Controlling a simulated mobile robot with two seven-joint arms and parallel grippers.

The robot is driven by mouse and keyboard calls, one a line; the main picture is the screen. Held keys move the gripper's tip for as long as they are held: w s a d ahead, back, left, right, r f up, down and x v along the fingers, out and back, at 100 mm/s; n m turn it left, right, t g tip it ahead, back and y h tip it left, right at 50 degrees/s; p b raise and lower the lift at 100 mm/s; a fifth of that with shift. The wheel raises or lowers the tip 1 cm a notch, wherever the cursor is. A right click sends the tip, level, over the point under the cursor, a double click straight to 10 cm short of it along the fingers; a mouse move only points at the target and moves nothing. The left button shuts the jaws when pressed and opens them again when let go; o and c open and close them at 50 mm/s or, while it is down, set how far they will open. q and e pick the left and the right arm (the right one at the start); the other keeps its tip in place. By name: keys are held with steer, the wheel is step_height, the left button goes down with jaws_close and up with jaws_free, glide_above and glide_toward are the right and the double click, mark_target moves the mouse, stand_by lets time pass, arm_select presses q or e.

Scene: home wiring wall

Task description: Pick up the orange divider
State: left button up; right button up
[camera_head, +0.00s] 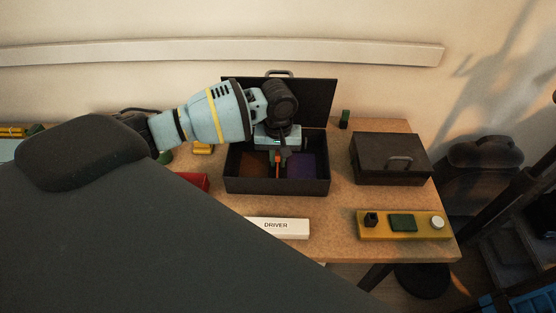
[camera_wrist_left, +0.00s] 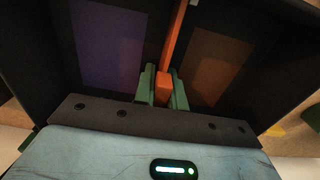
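The orange divider (camera_wrist_left: 178,38) stands between a purple panel (camera_wrist_left: 108,45) and a brown panel (camera_wrist_left: 219,66) in the open black box (camera_head: 278,186). In the head view only a small part of the divider (camera_head: 278,158) shows, below my left gripper (camera_head: 283,153), which reaches down into the box. In the left wrist view the green fingers of my left gripper (camera_wrist_left: 163,88) lie close against both sides of the divider's near end, with no clear gap. The divider's lower edge is hidden. My right gripper is not in view.
A closed black case (camera_head: 390,160) stands right of the box. A yellow board (camera_head: 404,225) with a green block lies at the front right. A white DRIVER label (camera_head: 277,227) lies before the box. A red object (camera_head: 195,181) sits left. The box lid (camera_head: 313,100) stands open behind.

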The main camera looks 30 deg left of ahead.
arm_select(q)
jaws_close()
steer(key=shift+r, duration=0.1)
